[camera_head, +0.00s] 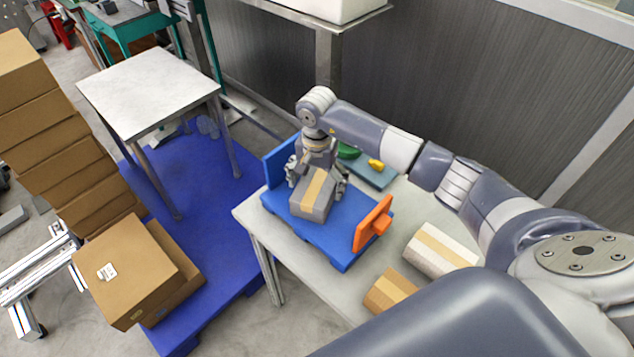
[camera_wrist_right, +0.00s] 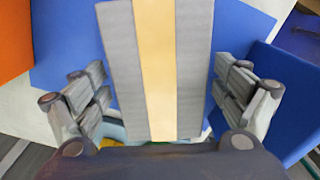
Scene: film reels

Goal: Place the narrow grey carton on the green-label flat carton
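A grey carton with a tan tape stripe (camera_head: 313,196) lies on a blue platform (camera_head: 345,250) on the table; it fits the narrow grey carton. My right gripper (camera_head: 317,182) is above it with a finger on either side. In the right wrist view the carton (camera_wrist_right: 118,60) fills the middle, and the fingers of the right gripper (camera_wrist_right: 160,88) stand spread beside it, seemingly with small gaps. I cannot make out a carton with a green label. My left gripper is not in view.
An orange upright piece (camera_head: 372,223) stands at the platform's right end. A white striped carton (camera_head: 440,250) and a tan carton (camera_head: 388,291) lie on the table (camera_head: 300,262) to the right. A teal tray (camera_head: 375,174) with green and yellow items is behind.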

